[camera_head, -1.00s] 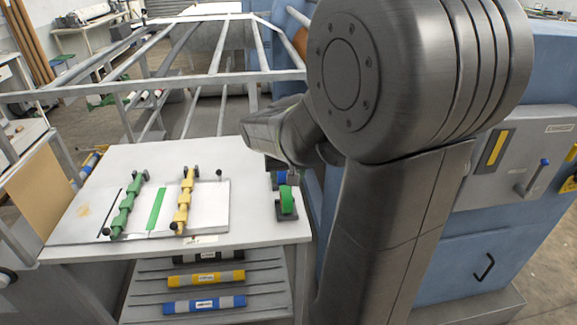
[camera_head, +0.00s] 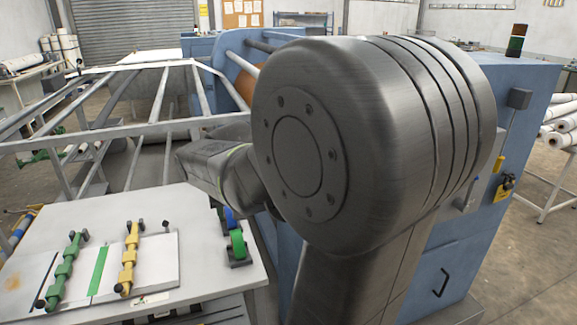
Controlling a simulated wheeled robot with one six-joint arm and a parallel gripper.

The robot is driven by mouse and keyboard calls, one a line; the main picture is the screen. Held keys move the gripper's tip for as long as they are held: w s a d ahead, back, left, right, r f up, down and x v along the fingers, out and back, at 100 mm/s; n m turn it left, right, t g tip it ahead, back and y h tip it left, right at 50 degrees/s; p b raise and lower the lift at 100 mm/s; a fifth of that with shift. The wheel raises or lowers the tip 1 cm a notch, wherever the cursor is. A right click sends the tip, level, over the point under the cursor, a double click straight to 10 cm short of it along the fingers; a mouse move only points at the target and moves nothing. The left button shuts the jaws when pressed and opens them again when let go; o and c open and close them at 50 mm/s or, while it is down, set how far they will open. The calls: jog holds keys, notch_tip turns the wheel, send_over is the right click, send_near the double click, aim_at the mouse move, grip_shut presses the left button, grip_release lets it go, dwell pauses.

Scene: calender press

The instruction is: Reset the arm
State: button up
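My arm fills the middle of the head view, with a large dark joint in front and a forearm reaching back and left behind it. My gripper is not visible; the arm's own links may hide it. The forearm's far part is over the back right of the white table (camera_head: 190,205). The blue press (camera_head: 420,262) stands behind and to the right of my arm, partly covered by it.
A plate (camera_head: 163,262) on the table carries a green piece (camera_head: 66,268) and a yellow piece (camera_head: 129,260). A green roller (camera_head: 237,243) sits at the table's right edge. A metal frame (camera_head: 100,129) lies beyond. White rolls (camera_head: 562,125) rest on a rack at right.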

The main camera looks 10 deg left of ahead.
aim_at(236, 231)
jog(key=p+x, duration=0.1)
jog(key=x, duration=1.3)
jog(key=shift+d, duration=0.1)
jog(key=shift+w+r+p, duration=0.1)
jog(key=shift+r+p, duration=0.85)
jog(key=shift+f, duration=0.1)
